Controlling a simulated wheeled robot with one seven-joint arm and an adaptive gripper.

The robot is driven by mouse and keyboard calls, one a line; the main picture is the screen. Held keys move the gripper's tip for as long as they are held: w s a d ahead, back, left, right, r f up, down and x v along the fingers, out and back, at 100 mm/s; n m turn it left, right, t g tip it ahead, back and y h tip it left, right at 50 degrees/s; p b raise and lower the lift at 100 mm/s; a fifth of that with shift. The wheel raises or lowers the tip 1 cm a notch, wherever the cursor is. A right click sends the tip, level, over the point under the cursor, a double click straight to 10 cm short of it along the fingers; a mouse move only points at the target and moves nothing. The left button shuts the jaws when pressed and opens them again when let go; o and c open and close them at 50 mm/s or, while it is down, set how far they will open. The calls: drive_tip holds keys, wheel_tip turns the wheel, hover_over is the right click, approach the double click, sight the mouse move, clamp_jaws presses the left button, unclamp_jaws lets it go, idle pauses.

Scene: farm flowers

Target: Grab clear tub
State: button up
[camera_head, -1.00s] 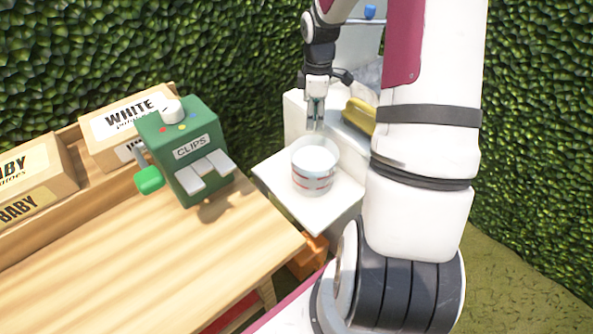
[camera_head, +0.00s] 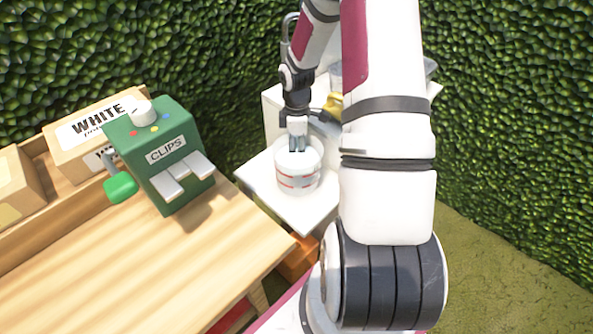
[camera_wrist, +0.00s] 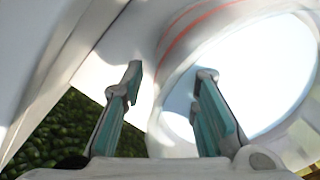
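The clear tub (camera_head: 298,182), a pale round tub with red stripes, stands upright on a white stand (camera_head: 313,213) beside the wooden table. My gripper (camera_head: 298,149) points down at the tub's top and overlaps its far rim in the head view. In the wrist view, my gripper (camera_wrist: 168,90) is open, with two teal-padded fingers apart. The tub's rim and wall (camera_wrist: 162,82) pass between them: the left finger lies outside the wall, the right one over the bright opening. I cannot tell how deep the fingertips reach or whether they touch the tub.
A green box labelled CLIPS (camera_head: 163,160) stands on the wooden table (camera_head: 130,255) to the left, before a box labelled WHITE (camera_head: 90,130). A yellow thing (camera_head: 334,104) lies behind the tub, partly hidden by my arm. Hedge walls (camera_head: 220,50) close off the back.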

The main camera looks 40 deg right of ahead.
drive_tip(key=shift+f, duration=0.35)
clamp_jaws()
drive_tip(key=shift+r, duration=0.15)
